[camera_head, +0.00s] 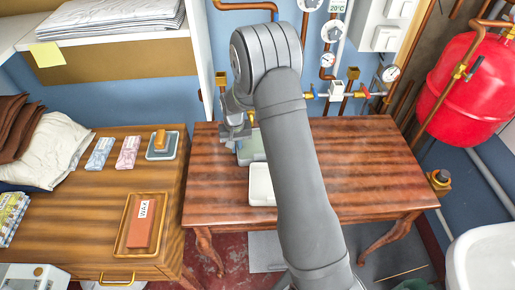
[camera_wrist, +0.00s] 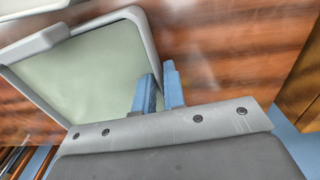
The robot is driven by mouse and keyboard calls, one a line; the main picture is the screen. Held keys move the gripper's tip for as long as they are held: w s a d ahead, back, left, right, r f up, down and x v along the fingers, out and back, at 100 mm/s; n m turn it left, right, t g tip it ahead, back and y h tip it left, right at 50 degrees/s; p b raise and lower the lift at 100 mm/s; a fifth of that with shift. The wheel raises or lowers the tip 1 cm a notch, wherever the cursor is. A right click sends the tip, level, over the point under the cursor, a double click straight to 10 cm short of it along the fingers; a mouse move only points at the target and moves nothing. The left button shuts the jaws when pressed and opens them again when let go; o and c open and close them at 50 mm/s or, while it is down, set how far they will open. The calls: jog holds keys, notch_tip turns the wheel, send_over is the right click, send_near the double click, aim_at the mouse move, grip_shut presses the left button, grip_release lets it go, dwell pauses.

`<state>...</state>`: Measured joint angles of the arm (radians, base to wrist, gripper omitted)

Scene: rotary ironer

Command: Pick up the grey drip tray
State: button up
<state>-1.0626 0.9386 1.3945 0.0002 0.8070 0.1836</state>
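The grey drip tray (camera_head: 250,150) has a grey rim and a pale green-grey floor. It is at the left part of the wooden table (camera_head: 370,165), partly hidden by my arm. In the wrist view the tray (camera_wrist: 90,75) fills the upper left. My gripper (camera_head: 238,131) is at its left edge. In the wrist view my two blue fingers (camera_wrist: 160,88) are close together with the tray's rim between them, one finger on the inner side and one outside. They look shut on the rim. I cannot tell whether the tray is clear of the table.
A white tray (camera_head: 262,184) lies right in front of the grey one, its edge close by. A wooden cabinet (camera_head: 90,210) stands at the left with a wax block (camera_head: 141,225) on it. Pipes and gauges line the wall behind. The table's right side is clear.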

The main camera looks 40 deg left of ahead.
grip_shut()
jog(key=shift+r, duration=0.1)
